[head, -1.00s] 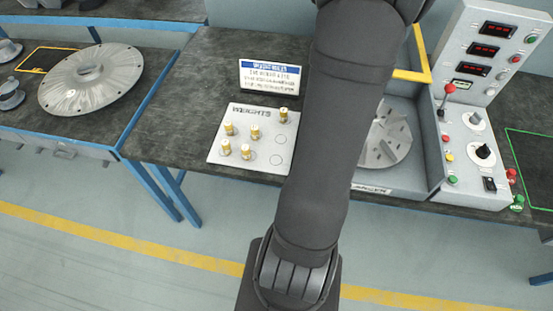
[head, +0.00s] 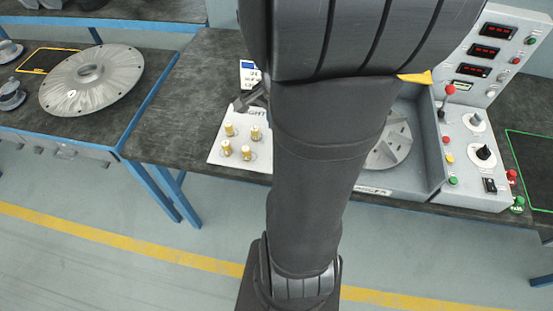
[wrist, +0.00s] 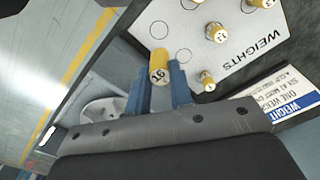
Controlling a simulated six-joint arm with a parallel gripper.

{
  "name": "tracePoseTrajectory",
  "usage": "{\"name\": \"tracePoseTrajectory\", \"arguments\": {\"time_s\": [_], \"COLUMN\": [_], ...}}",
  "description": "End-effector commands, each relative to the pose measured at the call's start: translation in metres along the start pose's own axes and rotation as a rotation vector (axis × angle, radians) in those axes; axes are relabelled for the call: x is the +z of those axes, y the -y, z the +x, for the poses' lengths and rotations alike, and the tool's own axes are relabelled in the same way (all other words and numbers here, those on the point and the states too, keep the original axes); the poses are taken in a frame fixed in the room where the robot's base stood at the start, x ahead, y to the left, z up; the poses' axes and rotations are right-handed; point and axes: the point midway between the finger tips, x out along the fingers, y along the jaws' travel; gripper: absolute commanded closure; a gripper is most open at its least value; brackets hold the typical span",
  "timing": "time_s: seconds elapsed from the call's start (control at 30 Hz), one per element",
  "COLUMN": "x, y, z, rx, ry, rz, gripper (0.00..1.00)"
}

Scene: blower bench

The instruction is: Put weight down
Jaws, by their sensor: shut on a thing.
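My gripper (wrist: 160,75) shows blue fingers in the wrist view, shut on a yellow weight (wrist: 159,66) whose top label looks like 16. The held weight appears at the edge of the white weights board (wrist: 245,45), beside two empty circles. I cannot tell its height or whether it touches the board. Several other yellow weights (wrist: 215,32) stand on the board. In the head view, the board (head: 215,155) carries several weights (head: 246,152) on its left part. My arm hides its right part and the held weight. Only a dark part of my gripper shows there.
A sign with a blue header (wrist: 283,102) stands beside the board. To the right is a machine with a slotted disc (head: 392,150), a red-knobbed lever (head: 449,90) and a control panel (head: 485,60). A large metal disc (head: 92,79) lies on the left bench.

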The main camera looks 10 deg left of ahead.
Motion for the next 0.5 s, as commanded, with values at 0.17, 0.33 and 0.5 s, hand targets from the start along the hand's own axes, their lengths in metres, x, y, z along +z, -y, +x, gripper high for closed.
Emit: {"name": "tracePoseTrajectory", "arguments": {"time_s": [0.17,0.33,0.5], "x": [0.005,0.004,0.004], "y": [-0.003,-0.003,-0.002], "z": [0.028,0.053,0.064], "rx": [0.006,0.004,0.003], "ry": [0.005,0.003,0.002], "rz": [0.011,0.010,0.010], "gripper": [1.00,1.00,1.00]}}
